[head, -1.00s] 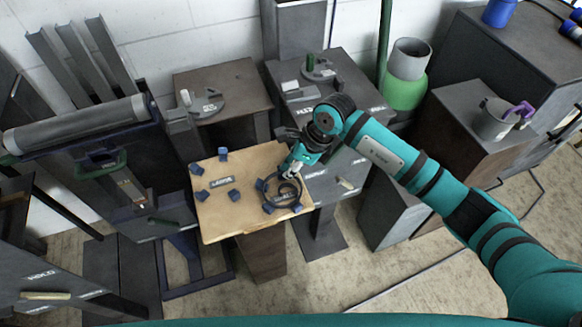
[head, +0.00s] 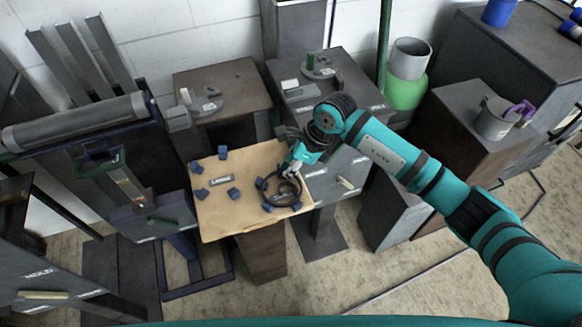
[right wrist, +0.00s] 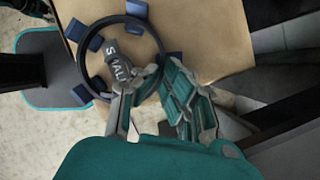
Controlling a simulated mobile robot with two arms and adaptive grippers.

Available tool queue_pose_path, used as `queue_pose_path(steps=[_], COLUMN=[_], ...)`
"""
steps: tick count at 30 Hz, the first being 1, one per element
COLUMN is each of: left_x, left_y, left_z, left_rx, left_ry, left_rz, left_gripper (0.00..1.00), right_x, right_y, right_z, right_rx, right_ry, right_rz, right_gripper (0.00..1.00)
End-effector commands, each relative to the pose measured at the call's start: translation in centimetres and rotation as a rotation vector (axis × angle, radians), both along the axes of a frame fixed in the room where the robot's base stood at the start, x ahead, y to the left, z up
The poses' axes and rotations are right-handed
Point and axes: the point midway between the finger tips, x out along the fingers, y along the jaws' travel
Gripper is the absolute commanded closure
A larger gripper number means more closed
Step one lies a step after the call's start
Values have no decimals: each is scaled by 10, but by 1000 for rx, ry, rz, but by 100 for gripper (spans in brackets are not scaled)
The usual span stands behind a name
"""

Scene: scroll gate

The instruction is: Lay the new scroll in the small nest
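The new scroll appears as a dark ring (head: 267,198) over the small nest on the wooden board (head: 240,222). The ring also shows in the right wrist view (right wrist: 75,60), around the SMALL label (right wrist: 117,62) and crossing over blue blocks (right wrist: 88,37) of the small nest. I cannot tell whether it touches them. My left gripper is not in view.
Several blue blocks (head: 233,194) surround the LARGE label (head: 217,180) on the board's left half; that half is free of any ring. A dark bench (head: 335,90) stands behind the board, and a dark rack with a roller (head: 80,122) stands left.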

Motion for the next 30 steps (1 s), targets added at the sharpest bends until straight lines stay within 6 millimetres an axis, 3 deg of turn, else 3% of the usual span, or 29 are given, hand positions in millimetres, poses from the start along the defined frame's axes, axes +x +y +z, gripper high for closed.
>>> queue_pose_path(steps=[1,3,10,19,23,30], left_x=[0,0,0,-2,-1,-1], left_y=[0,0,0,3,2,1], left_z=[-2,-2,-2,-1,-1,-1], left_rx=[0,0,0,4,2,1], left_ry=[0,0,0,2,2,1], left_rz=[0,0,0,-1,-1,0], left_gripper=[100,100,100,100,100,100], right_x=[-6,-6,-6,-6,-5,-10], right_y=[-4,-4,-5,-5,-9,-62], right_z=[-13,-13,-13,-10,2,1], right_rx=[-20,-20,-22,-20,-21,-23], right_ry=[21,21,23,20,17,16], right_rz=[-1,-1,0,0,0,-4], right_gripper=[100,100,67,67,67,67])
